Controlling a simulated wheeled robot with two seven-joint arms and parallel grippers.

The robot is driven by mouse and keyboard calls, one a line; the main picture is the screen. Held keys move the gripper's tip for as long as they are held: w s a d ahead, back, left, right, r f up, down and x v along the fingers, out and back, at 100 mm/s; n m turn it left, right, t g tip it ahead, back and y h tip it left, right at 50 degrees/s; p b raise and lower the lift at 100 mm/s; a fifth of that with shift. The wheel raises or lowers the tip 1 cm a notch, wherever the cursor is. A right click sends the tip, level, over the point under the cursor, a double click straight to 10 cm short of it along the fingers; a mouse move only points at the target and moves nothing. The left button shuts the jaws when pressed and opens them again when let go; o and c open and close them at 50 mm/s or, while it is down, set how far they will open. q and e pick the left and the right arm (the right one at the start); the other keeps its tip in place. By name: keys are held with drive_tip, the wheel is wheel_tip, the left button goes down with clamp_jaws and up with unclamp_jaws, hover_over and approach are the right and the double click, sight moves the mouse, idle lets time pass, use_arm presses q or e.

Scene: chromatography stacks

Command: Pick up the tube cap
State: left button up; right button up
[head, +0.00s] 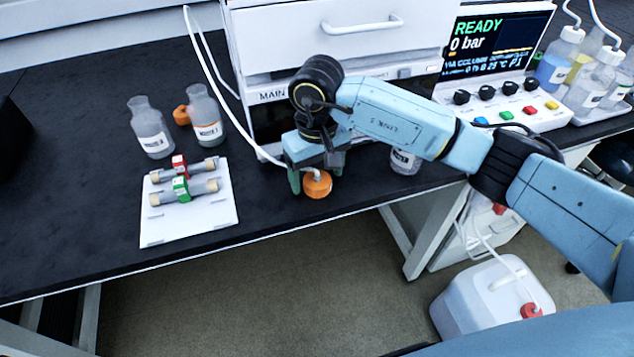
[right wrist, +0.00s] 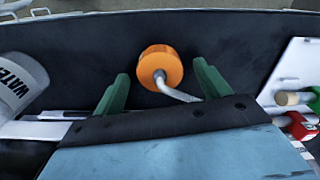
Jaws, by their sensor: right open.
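The orange tube cap (head: 317,184), with a white tube running from its top, lies on the black bench near the front edge. It also shows in the right wrist view (right wrist: 160,68), just beyond and between the fingertips. My right gripper (head: 320,181) is open, with its green fingers (right wrist: 160,80) on either side of the cap's near end. I see no finger touching the cap. My left gripper is in neither view.
A white tray (head: 218,218) with two columns lies to the left. Two clear bottles (head: 150,128) and a second orange cap (head: 181,115) stand behind it. A labelled bottle (head: 404,160) stands right of my gripper. The white instrument (head: 330,22) rises behind.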

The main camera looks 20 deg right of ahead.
drive_tip(key=shift+c, duration=0.2)
drive_tip(key=c, duration=1)
drive_tip(key=shift+c, duration=0.2)
